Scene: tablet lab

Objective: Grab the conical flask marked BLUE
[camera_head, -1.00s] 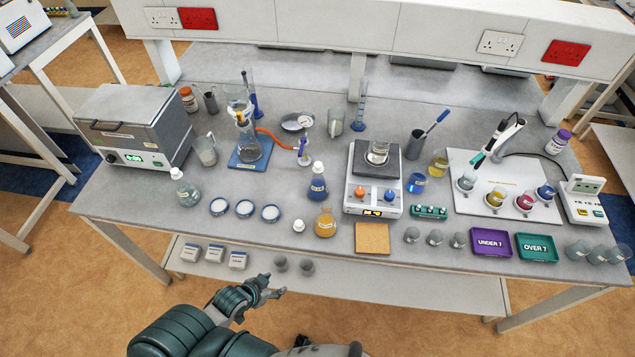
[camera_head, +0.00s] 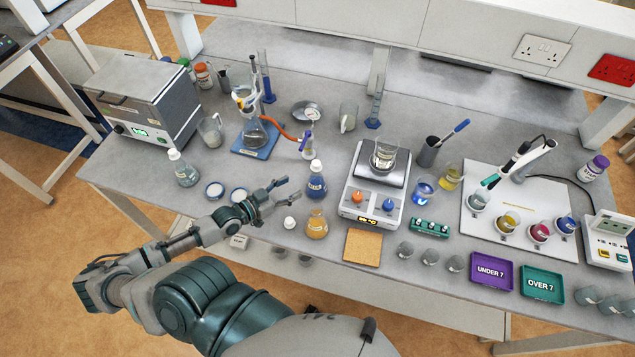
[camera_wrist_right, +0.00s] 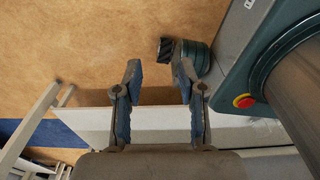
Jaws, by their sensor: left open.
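The conical flask with blue liquid, a white stopper and a small label (camera_head: 316,185) stands upright on the bench in the head view. The label is too small to read. My left gripper (camera_head: 286,188) is open, just left of this flask, with its fingers pointing toward it. It is apart from the flask and nothing is between its fingers. My right gripper (camera_wrist_right: 157,75) is open and empty in the right wrist view, with the floor behind it.
An orange conical flask (camera_head: 317,228) stands just in front of the blue one, with a loose white stopper (camera_head: 290,223) beside it. A retort stand on a blue base (camera_head: 240,149) is behind left. A pale stoppered flask (camera_head: 187,176) stands left.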

